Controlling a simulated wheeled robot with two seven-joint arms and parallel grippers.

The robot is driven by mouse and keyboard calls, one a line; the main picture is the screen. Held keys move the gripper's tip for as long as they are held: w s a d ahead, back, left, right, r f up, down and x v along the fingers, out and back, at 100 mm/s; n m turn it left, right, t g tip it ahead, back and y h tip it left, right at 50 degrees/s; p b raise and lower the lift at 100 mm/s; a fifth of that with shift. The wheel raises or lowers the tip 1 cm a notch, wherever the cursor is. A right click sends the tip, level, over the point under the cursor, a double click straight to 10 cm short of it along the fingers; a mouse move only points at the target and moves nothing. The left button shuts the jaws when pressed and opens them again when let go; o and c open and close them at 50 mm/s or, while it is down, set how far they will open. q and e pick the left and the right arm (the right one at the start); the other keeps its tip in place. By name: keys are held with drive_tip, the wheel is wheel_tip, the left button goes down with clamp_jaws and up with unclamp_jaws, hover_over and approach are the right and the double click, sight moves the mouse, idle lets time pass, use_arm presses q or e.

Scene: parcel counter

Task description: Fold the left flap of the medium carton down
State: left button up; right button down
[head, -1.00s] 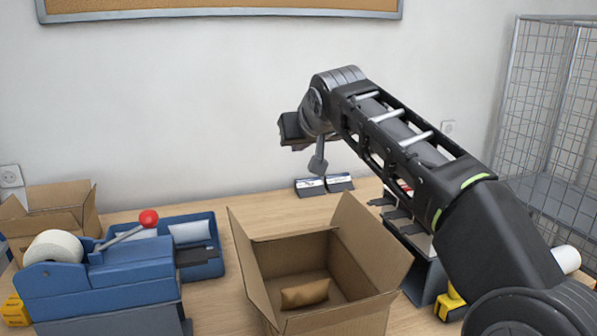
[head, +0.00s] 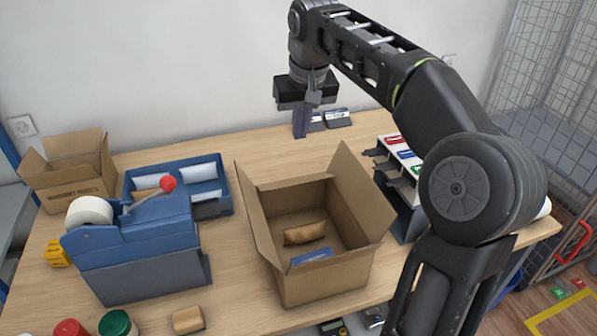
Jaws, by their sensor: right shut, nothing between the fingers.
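The medium carton (head: 322,285) stands open on the wooden counter, in the middle of the head view. Its left flap (head: 257,208) stands up along the left side, leaning slightly outward. Its right flap (head: 362,195) also stands up and leans outward. Inside lie a brown padded parcel (head: 304,234) and a blue item (head: 312,257). My right gripper (head: 300,123) points down beyond the carton's back edge, apart from both flaps. Its fingers are shut and empty. My left gripper is not in view.
A blue tape dispenser (head: 135,247) with a red-knobbed lever stands left of the carton, in front of a blue tray (head: 227,190). A smaller open carton (head: 75,180) is at the back left. A card rack (head: 403,180) stands at the right. Bare counter lies behind the carton.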

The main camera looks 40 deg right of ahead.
drive_tip(key=p+x, duration=0.1)
drive_tip(key=x, duration=0.8)
drive_tip(key=shift+w+d+f, duration=0.1)
drive_tip(key=shift+f, duration=0.3)
drive_tip(key=shift+s+f+p, duration=0.25)
drive_tip(key=shift+f, duration=0.3)
drive_tip(key=shift+s+f+p, duration=0.25)
drive_tip(key=shift+s+f, duration=0.05)
drive_tip(key=shift+f, duration=0.25)
drive_tip(key=shift+s+a+f, duration=0.3)
drive_tip(key=shift+f, duration=0.45)
